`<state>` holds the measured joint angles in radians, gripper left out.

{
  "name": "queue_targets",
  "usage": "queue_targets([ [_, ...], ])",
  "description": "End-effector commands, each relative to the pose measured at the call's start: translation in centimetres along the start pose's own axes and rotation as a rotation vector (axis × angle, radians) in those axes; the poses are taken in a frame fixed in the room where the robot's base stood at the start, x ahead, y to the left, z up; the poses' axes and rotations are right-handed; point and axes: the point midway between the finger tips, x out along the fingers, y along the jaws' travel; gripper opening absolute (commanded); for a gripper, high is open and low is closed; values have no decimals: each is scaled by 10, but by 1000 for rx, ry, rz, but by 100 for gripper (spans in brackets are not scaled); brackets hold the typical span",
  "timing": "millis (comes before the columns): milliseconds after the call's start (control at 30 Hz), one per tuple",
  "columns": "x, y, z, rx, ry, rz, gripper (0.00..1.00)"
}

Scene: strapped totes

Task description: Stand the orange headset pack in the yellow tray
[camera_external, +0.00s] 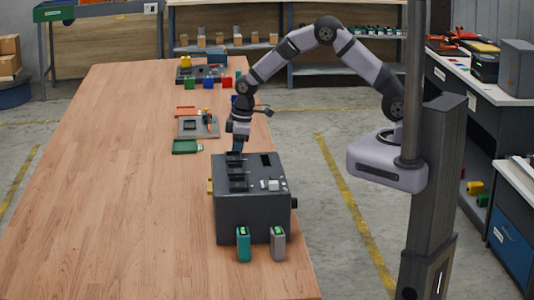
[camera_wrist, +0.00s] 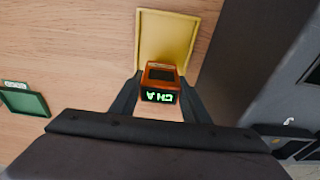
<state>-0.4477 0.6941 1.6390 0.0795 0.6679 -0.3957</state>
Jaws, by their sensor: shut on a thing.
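The orange headset pack (camera_wrist: 162,73) is between the two fingers of my gripper (camera_wrist: 159,88) in the wrist view. Its end with a lit green "CH A" display faces the camera. The yellow tray (camera_wrist: 192,52) lies just beyond the pack, and the pack overlaps its near edge in the picture. I cannot tell whether the pack touches the tray. In the external view my gripper (camera_external: 237,146) points down behind the dark charger box. A sliver of the yellow tray (camera_external: 210,186) shows at that box's left side. The pack is not visible there.
The dark charger box (camera_external: 252,212) stands close to the tray, with teal (camera_external: 243,245) and grey (camera_external: 278,243) packs in front. A green tray (camera_wrist: 24,101) lies left of the gripper in the wrist view. A grey board (camera_external: 198,127) lies farther back. The table's left side is clear.

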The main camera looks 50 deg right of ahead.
Motion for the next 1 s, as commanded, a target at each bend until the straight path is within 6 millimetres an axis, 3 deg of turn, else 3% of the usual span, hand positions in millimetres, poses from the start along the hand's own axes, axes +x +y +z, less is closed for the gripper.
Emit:
queue_targets([
  [1000, 18, 0, 2, 0, 1, 0, 11],
])
